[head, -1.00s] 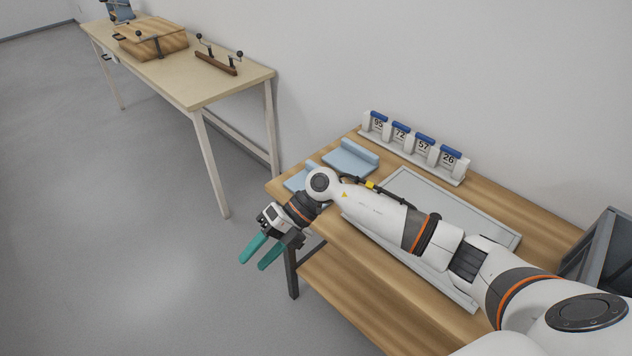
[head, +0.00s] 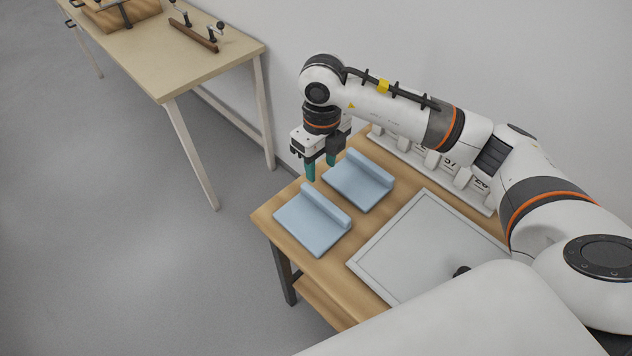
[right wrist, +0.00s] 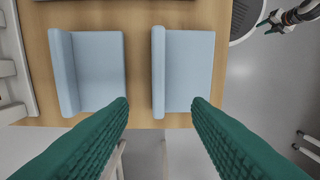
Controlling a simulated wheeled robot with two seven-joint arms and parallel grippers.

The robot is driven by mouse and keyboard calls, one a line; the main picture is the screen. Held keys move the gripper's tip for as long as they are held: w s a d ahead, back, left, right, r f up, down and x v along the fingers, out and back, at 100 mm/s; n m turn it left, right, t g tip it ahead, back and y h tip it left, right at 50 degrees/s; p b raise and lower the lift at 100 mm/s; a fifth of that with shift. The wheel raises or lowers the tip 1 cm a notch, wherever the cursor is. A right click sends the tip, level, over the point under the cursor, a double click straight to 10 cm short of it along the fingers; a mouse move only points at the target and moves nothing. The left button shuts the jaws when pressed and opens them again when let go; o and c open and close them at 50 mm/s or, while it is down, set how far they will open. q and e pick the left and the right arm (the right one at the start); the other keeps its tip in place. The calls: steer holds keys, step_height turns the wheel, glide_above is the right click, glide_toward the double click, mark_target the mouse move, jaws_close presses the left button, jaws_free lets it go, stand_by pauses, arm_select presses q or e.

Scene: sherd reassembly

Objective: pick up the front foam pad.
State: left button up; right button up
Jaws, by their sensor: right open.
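The front foam pad (head: 309,222) is a light blue slab with a raised rounded ridge along one side, lying flat on the wooden table near its left end. In the right wrist view it is the right-hand pad (right wrist: 190,75). My right gripper (head: 320,168) is open and empty, fingers pointing down, above the table's far-left edge and apart from both pads. In the right wrist view its teal fingers (right wrist: 160,108) spread on either side of the front pad's ridge line. My left gripper (right wrist: 265,18) shows small at the top right of that view; its opening is unclear.
A similar back foam pad (head: 358,180) lies beside the front one, nearer the wall, with a narrow gap. A grey tray (head: 372,240) lies right of the pads. A number stand (head: 480,203) is along the wall, partly hidden by my arm. Another table (head: 160,75) stands left.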

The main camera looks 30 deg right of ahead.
steer(key=w, duration=0.1)
glide_above(323, 199)
steer(key=f, duration=0.5)
steer(key=shift+w+a+f+p, duration=0.1)
steer(key=shift+w+f+p, duration=0.2)
steer(key=shift+w+p, duration=0.1)
steer(key=shift+f, duration=0.6)
steer(key=f, duration=0.2)
steer(key=s+f+p, duration=0.1)
steer(key=f, duration=0.1)
steer(key=shift+f, duration=0.15)
steer(key=shift+d+f, duration=0.2)
arm_select(q)
steer(key=shift+s+a+r, duration=0.1)
steer(key=shift+s+r, duration=0.1)
steer(key=shift+r, duration=0.25)
steer(key=shift+s+r, duration=0.15)
steer(key=shift+r, duration=0.3)
arm_select(e)
jaws_close()
